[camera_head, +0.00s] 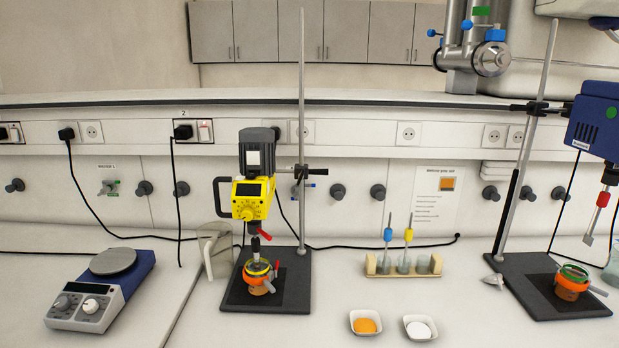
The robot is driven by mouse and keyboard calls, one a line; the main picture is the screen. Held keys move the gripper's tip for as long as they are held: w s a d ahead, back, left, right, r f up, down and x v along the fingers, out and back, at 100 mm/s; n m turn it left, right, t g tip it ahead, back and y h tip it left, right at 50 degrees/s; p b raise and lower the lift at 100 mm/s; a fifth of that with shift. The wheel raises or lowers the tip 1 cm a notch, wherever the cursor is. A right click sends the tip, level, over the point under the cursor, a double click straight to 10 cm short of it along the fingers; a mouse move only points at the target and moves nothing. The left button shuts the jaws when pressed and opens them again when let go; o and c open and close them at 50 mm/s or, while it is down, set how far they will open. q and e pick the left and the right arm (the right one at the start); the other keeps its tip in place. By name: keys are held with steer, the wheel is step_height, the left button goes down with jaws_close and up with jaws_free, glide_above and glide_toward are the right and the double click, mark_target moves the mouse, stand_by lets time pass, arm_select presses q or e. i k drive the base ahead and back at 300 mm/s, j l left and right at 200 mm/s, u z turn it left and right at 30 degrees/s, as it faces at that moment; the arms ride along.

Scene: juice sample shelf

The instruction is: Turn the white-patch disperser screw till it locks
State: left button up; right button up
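The yellow disperser (253,196) has a grey motor top with a white patch (253,158) on it. It hangs from a vertical rod stand (302,110), held by a dark clamp (301,170) with a small blue handle (308,185). A red lever (265,237) sticks out near its shaft. Its shaft points down into an orange-banded vessel (258,278) on the black stand base. I cannot tell which part is the screw or whether it is locked. Neither of my grippers is in view.
A hotplate (82,303) and a clear jug (214,250) stand left of the stand. A wooden rack (381,270) and two white bowls (365,332) (420,338) are to the right. A blue stirrer (596,120) hangs at the far right. Black cables run along the back.

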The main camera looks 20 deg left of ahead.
mark_target(300, 176)
steer(key=i+l+u, duration=0.3)
steer(key=l+u, duration=0.3)
steer(key=i+l+u, duration=0.3)
steer(key=k+l, duration=0.1)
